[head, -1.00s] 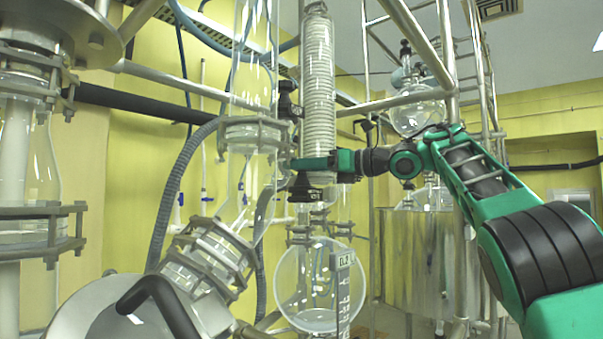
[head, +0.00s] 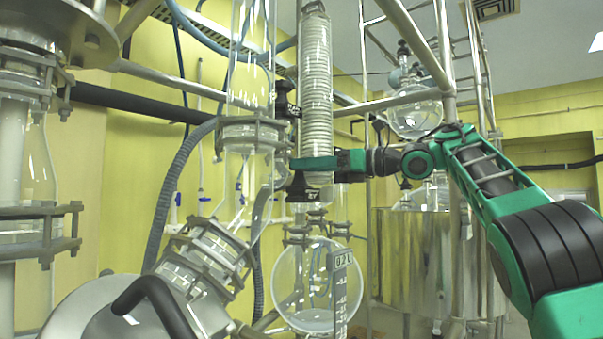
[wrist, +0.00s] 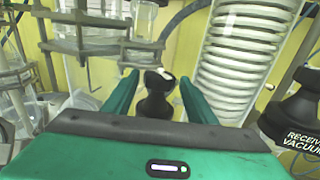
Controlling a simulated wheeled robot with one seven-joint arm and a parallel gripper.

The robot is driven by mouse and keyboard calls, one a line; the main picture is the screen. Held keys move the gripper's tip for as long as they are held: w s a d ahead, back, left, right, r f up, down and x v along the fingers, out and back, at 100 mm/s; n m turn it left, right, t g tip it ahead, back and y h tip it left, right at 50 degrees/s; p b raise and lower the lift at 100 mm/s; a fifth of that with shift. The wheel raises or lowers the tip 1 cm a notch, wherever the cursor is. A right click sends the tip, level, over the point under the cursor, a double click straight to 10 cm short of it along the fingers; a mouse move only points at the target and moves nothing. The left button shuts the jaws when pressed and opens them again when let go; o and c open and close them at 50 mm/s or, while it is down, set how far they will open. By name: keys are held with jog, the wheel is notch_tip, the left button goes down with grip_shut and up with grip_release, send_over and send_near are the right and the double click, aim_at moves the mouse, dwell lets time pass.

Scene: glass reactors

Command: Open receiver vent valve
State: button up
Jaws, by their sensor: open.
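My gripper is open, its two green fingers (wrist: 158,82) spread to either side of a black valve knob (wrist: 155,100) with a pale mark on top. I cannot read a label on that knob, and I cannot tell whether the fingers touch it. A larger black knob (wrist: 300,112) at the right of the wrist view reads "RECEIVER VACUUM"; it is outside the fingers. In the head view my gripper (head: 298,164) reaches left across the coil condenser. A black knob (head: 300,188) shows just below it, and another black fitting (head: 283,100) sits higher on the glass column.
The coil condenser (head: 317,80) stands close behind my gripper. A round glass flask (head: 316,288) hangs below. A glass column (head: 250,130) with metal clamps is at left, a steel tank (head: 425,255) at right. Metal frame bars cross above my arm.

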jog(key=v, duration=0.5)
jog(key=shift+s+d, duration=0.1)
jog(key=shift+d, duration=0.05)
dwell(0.4)
